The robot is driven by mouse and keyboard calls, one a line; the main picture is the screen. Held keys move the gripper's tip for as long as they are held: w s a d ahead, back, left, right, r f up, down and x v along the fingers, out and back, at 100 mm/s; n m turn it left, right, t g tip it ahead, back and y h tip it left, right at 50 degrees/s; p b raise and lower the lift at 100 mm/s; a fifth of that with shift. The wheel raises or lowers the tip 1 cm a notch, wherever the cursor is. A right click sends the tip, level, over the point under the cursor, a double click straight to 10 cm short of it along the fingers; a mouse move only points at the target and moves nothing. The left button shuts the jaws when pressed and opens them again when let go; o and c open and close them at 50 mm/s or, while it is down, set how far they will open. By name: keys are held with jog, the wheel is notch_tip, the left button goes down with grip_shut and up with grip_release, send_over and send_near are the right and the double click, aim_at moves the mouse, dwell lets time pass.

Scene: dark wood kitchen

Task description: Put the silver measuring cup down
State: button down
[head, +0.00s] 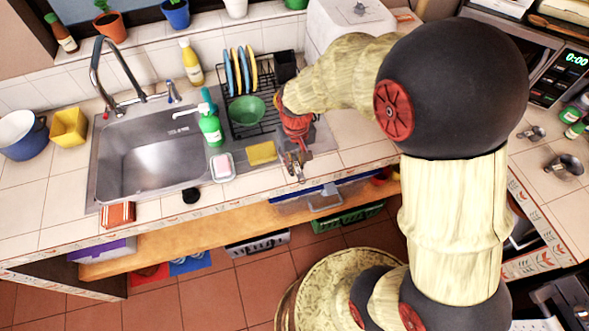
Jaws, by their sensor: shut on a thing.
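My gripper (295,170) is over the front of the counter, just right of the yellow sponge. It points down and is shut on a small silvery thing, taken to be the silver measuring cup. The cup is mostly hidden by the fingers and very small in view, so its shape and any contact with the counter cannot be told. Two other small metal cups stand on the right counter, one nearer (567,165) and one farther (533,133).
The sink (150,165) lies left, with a green soap bottle (211,128), a soap dish (223,167) and a yellow sponge (262,153) beside it. A dish rack (262,85) holds plates and a green bowl (247,110). Bare tiled counter (355,135) lies right of my gripper.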

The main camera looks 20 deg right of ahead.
jog(key=shift+w+a+f+b, duration=0.1)
jog(key=shift+f+b, duration=0.1)
jog(key=shift+f, duration=0.7)
jog(key=shift+w+f+b, duration=0.1)
jog(key=shift+f+b, duration=0.05)
jog(key=shift+f, duration=0.75)
jog(key=shift+f, duration=0.1)
jog(key=shift+f, duration=0.1)
jog(key=c, duration=1.8)
grip_release()
jog(key=shift+c, duration=0.2)
jog(key=shift+o, duration=0.6)
